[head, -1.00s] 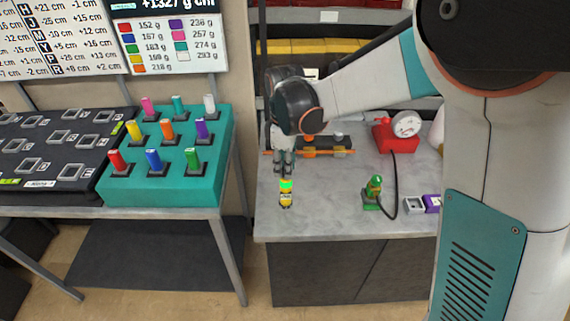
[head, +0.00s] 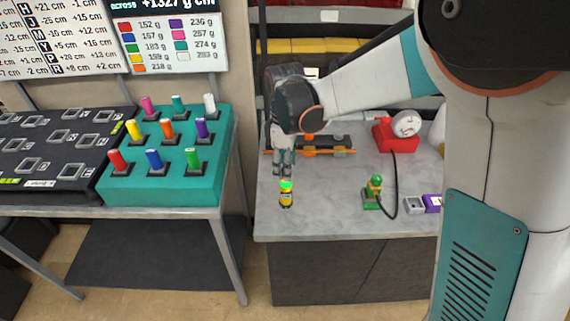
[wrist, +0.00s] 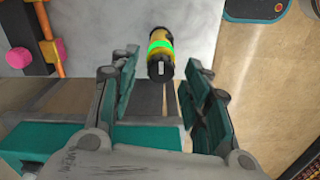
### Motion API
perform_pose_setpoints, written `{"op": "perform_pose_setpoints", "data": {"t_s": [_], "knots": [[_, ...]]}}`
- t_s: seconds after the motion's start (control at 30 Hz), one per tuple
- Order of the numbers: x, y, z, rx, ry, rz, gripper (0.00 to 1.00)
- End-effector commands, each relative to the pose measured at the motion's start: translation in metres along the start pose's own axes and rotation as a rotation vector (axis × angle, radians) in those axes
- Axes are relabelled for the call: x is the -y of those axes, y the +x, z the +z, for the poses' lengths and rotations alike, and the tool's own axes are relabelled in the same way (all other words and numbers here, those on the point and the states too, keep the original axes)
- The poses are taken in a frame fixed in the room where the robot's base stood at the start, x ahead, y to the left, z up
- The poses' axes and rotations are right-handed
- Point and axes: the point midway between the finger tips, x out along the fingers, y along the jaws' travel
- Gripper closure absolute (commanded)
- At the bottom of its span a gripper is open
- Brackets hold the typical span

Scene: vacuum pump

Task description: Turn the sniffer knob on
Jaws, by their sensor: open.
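A small yellow and black cylinder with a bright green band (head: 286,195) stands upright near the left front of the grey bench; it looks like the sniffer. In the wrist view, the cylinder (wrist: 159,62) is just beyond my fingertips, between their lines, with a dark end towards me. Any knob mark on it is too small to read. My gripper (head: 283,170) points down above and slightly behind the cylinder in the head view. In the wrist view, my gripper (wrist: 160,92) is open and empty, with its two fingers wide apart.
The bench (head: 325,215) is clear around the cylinder. An orange rod fixture (head: 335,152) lies behind. A red pump with a gauge (head: 398,138), a green valve with a black hose (head: 373,192) and a purple block (head: 432,204) are to the right. A teal peg block (head: 165,190) stands left.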

Motion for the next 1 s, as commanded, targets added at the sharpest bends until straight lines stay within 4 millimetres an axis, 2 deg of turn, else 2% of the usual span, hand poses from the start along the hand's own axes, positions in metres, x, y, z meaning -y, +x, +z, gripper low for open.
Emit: {"op": "perform_pose_setpoints", "data": {"t_s": [0.17, 0.4, 0.6, 0.8, 1.0], "knots": [[0.0, -0.021, 0.0, 0.0, 0.0, 0.0, 0.56], [0.0, -0.07, 0.0, 0.0, 0.0, 0.0, 0.56], [0.0, -0.102, 0.0, 0.0, 0.0, 0.0, 0.56], [0.0, -0.117, 0.0, 0.0, 0.0, 0.0, 0.56], [0.0, -0.118, 0.0, 0.0, 0.0, 0.0, 0.56]]}}
